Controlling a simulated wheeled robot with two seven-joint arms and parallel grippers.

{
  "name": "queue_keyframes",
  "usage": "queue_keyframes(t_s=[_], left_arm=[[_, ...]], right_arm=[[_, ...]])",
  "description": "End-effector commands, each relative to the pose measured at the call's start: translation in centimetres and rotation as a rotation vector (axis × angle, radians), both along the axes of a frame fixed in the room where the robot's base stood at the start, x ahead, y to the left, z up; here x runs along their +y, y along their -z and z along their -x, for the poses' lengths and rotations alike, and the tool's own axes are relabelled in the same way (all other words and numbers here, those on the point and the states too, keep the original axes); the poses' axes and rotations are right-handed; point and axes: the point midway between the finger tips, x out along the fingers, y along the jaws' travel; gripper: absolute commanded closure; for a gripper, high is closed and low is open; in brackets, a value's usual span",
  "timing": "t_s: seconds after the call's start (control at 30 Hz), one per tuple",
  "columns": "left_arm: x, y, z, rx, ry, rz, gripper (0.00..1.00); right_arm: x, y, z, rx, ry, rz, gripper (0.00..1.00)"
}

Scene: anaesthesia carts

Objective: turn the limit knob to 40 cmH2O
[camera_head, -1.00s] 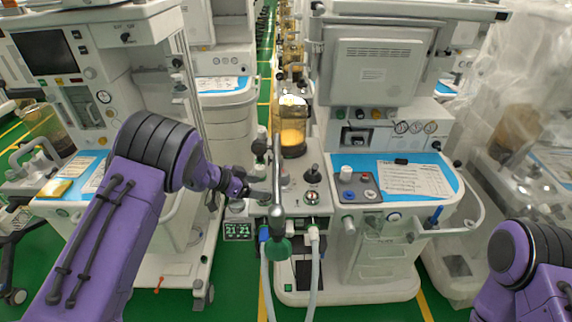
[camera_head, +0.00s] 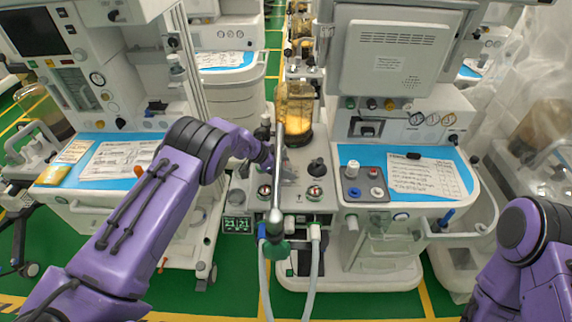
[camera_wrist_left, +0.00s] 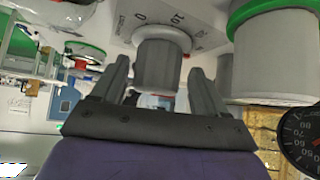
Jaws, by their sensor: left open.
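The limit knob (camera_wrist_left: 157,62) is a grey ribbed knob with a pale collar in the left wrist view. It stands out from a light panel with a printed scale (camera_wrist_left: 178,20), where 0 and 10 can be read; the 40 mark cannot be made out. My left gripper (camera_wrist_left: 160,84) is open, with one finger on each side of the knob; I cannot tell whether either touches it. In the head view my left gripper (camera_head: 268,158) is beside the upright metal tube, and the knob is hidden there. My right gripper is out of view.
In the left wrist view a green-ringed cylinder (camera_wrist_left: 275,55) and a black gauge (camera_wrist_left: 304,138) are close on the right. In the head view, the upright metal tube (camera_head: 279,165) with hoses and the amber bellows jar (camera_head: 295,115) crowd the gripper.

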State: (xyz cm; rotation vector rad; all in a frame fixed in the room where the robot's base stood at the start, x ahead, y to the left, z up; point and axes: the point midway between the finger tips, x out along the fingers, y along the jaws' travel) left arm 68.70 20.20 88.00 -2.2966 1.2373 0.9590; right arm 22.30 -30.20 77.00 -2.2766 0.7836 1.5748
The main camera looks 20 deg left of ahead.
Motion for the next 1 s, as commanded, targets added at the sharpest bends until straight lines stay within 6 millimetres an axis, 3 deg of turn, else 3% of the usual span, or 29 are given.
queue_keyframes(t_s=[0.27,0.33,0.43,0.47,1.0], left_arm=[[-0.22,0.26,-0.17,0.0,-0.001,0.0,0.26],[-0.21,0.26,-0.16,0.0,-0.001,0.0,0.43],[-0.21,0.27,-0.14,0.0,-0.001,0.0,0.75],[-0.21,0.27,-0.14,0.0,-0.001,0.0,0.78],[-0.22,0.42,-0.1,0.001,0.013,-0.001,0.78]], right_arm=[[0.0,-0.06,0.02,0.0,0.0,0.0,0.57],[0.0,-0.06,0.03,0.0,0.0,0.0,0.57],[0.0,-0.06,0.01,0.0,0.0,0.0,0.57],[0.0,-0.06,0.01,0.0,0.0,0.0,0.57],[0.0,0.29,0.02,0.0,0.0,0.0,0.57]])
